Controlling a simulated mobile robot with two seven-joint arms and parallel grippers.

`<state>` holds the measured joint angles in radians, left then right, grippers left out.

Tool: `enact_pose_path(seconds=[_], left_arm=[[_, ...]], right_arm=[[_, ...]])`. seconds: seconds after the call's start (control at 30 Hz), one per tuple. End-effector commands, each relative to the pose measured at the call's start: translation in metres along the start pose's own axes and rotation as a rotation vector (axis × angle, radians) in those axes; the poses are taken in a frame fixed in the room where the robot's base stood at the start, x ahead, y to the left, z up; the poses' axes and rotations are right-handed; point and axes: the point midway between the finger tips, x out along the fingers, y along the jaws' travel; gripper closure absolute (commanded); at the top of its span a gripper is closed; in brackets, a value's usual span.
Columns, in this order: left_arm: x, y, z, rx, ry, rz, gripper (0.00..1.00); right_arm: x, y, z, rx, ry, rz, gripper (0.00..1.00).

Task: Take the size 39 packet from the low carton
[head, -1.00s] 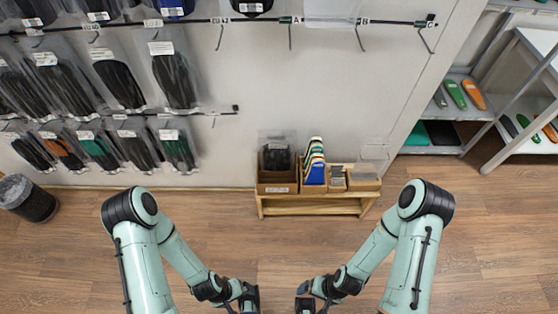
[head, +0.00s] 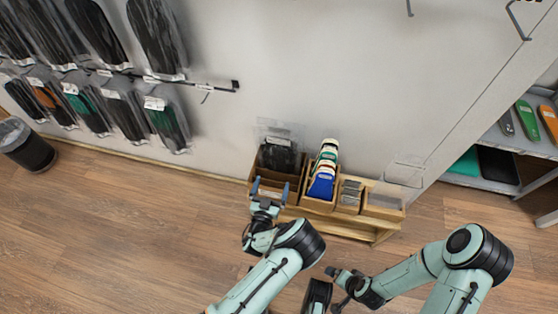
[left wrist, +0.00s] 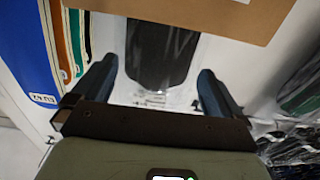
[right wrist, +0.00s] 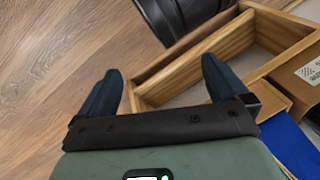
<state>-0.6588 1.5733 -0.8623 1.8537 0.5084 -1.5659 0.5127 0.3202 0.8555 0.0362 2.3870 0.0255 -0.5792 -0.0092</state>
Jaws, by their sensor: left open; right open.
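The low carton (head: 256,172) is brown cardboard and stands at the left end of a low wooden bench. A clear packet with a dark insole (head: 278,156) stands up in it; I cannot read its size. My left gripper (head: 270,186) is open at the carton's front. In the left wrist view a dark insole packet (left wrist: 160,45) shows beyond and between the open fingers, with brown cardboard (left wrist: 225,15) above; I cannot tell whether they touch. My right gripper (head: 332,272) is open and empty, low in front of the bench; its fingers also show in the right wrist view (right wrist: 160,85).
Colored insoles (head: 324,170) fill the box right of the carton. Packets hang on wall hooks at upper left. A dark waste bin (head: 30,150) stands at left; floor is clear.

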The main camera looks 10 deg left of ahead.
Motion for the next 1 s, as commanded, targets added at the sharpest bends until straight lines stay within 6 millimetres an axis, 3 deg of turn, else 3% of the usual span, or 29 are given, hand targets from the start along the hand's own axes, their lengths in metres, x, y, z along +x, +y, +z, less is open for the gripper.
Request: enact_pose_path(seconds=[0.13, 0.37, 0.63, 0.97, 1.0], left_arm=[[0.025, 0.000, 0.002, 0.000, 0.001, 0.000, 0.00], [0.041, -0.001, 0.001, 0.001, -0.001, 0.000, 0.00], [0.078, -0.003, 0.003, 0.001, -0.002, 0.000, 0.00], [0.086, -0.003, 0.001, 0.001, -0.004, -0.002, 0.00], [0.086, -0.003, 0.001, 0.001, -0.004, -0.002, 0.10]], right_arm=[[0.009, 0.003, -0.010, 0.003, 0.029, 0.002, 0.00], [0.015, 0.007, -0.014, 0.006, 0.041, 0.007, 0.00], [0.035, 0.028, 0.009, 0.027, -0.032, 0.043, 0.00], [0.036, 0.032, 0.015, 0.032, -0.051, 0.051, 0.00], [0.036, 0.032, 0.015, 0.032, -0.051, 0.051, 0.00]])
